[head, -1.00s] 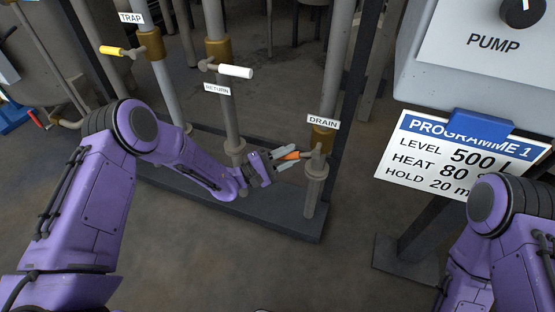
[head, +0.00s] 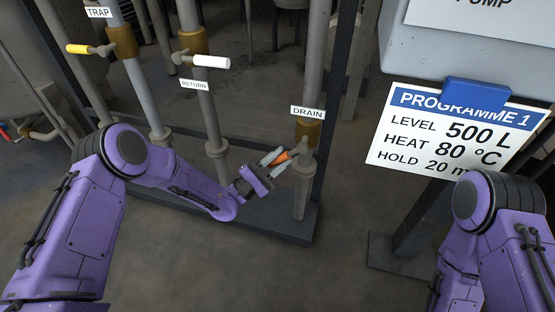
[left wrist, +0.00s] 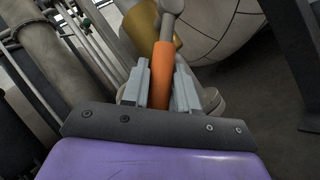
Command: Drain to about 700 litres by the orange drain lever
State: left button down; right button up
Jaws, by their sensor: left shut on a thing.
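The orange drain lever (head: 282,157) sticks out to the left from the drain valve (head: 304,140), below the DRAIN label (head: 308,112). My left gripper (head: 276,160) is shut on the lever, with a finger on each side of it. In the left wrist view the orange handle (left wrist: 162,72) lies between the two fingers (left wrist: 160,90), its far end joining a grey valve stem. My right arm shows at the lower right of the head view, but its gripper is out of frame. No litre reading is in view.
The RETURN pipe has a white lever (head: 211,62) and the TRAP pipe a yellow lever (head: 78,48). A programme card (head: 455,128) reading LEVEL 500 L hangs on the grey pump box (head: 480,55). The pipes stand on a dark base (head: 290,225). Floor in front is clear.

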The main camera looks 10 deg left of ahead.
pick_arm(q)
jog(key=shift+f, duration=0.1)
jog(key=c, duration=1)
grip_release()
jog(key=p+v, duration=0.2)
jog(key=v, duration=0.8)
jog(key=shift+s+a, duration=0.15)
jog(key=shift+a, duration=0.05)
pick_arm(e)
jog(key=shift+w+d+r+m, duration=0.1)
jog(key=shift+w+r+m, duration=0.05)
jog(key=shift+r, duration=0.35)
jog(key=shift+w+d+r+m, duration=0.1)
jog(key=shift+w+r+m, duration=0.05)
jog(key=shift+r, duration=0.35)
